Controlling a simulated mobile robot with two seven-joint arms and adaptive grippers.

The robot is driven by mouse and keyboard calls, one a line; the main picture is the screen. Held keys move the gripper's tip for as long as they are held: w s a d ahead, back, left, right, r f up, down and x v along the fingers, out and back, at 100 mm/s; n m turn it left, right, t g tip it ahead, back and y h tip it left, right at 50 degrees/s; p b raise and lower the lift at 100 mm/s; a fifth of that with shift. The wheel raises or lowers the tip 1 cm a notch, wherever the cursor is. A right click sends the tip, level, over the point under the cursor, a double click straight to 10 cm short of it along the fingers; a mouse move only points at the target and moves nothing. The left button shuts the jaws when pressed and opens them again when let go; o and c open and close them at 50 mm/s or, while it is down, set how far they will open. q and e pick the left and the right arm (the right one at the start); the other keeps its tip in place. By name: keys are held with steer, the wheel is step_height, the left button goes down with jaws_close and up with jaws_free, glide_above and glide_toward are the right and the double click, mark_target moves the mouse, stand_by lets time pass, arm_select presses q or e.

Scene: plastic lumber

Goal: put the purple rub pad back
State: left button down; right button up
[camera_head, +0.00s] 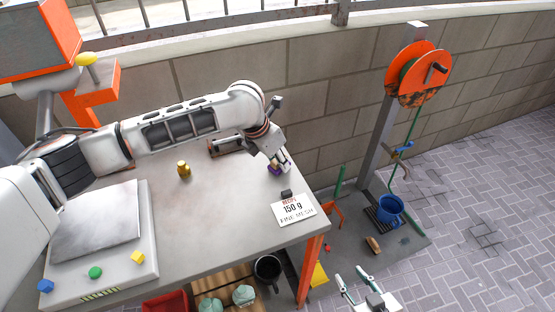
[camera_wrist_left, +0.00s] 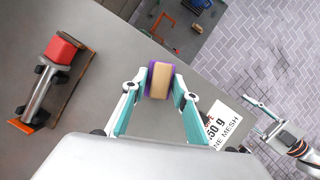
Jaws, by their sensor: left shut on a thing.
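The purple rub pad (camera_head: 274,170) is at the tip of my left gripper (camera_head: 280,165), near the far right part of the grey table (camera_head: 225,215). In the left wrist view the pad (camera_wrist_left: 160,80) shows a tan block with purple sides, between the teal fingertips of my left gripper (camera_wrist_left: 159,88). The gripper is shut on it. Whether the pad touches the table is hard to tell. My right gripper (camera_head: 354,280) is low at the bottom, off the table's right side, with its fingers apart and nothing between them.
A white card reading 150 g fine mesh (camera_head: 293,209) is at the table's right edge. A brass weight (camera_head: 184,169) and a scale (camera_head: 95,230) with coloured buttons are further left. A blue bucket (camera_head: 390,210) stands below.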

arm_select(q)
steer(key=shift+f, duration=0.2)
steer(key=c, duration=1.6)
jaws_free()
steer(key=shift+r, duration=0.1)
steer(key=v, duration=1.2)
steer(key=shift+d+r+p, duration=0.1)
steer(key=shift+r+p, duration=0.05)
steer(key=shift+p, duration=0.25)
